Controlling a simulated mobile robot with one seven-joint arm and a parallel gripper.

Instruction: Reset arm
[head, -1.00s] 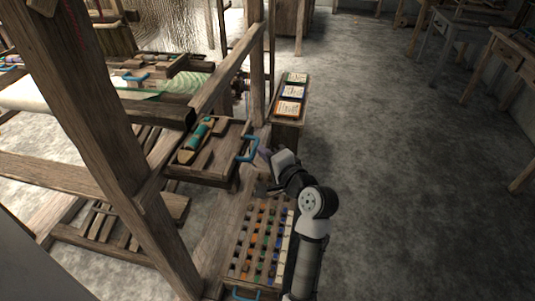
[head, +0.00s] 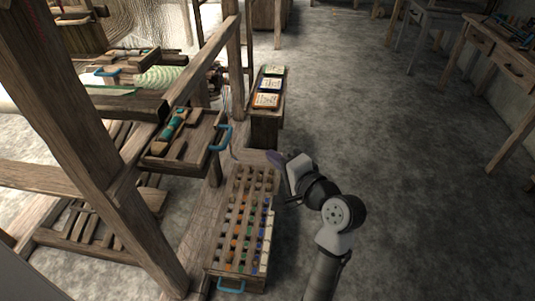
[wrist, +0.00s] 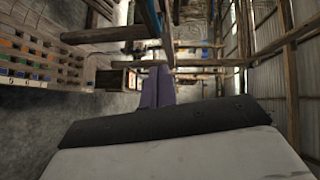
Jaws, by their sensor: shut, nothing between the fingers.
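My gripper (head: 277,158) is at the right of the wooden loom in the head view, above the floor near the far end of a slotted box. Its purple fingers are together and empty; they also show in the wrist view (wrist: 157,88). The fingertips are apart from the tray and the box. My arm reaches up from the lower right and is bent.
A tray (head: 190,160) with a blue handle (head: 222,137) juts from the loom. The slotted box (head: 240,225) holds several coloured pieces. A narrow bench (head: 266,130) carries 3 cards. Tables stand at the right. Open floor (head: 420,180) lies between.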

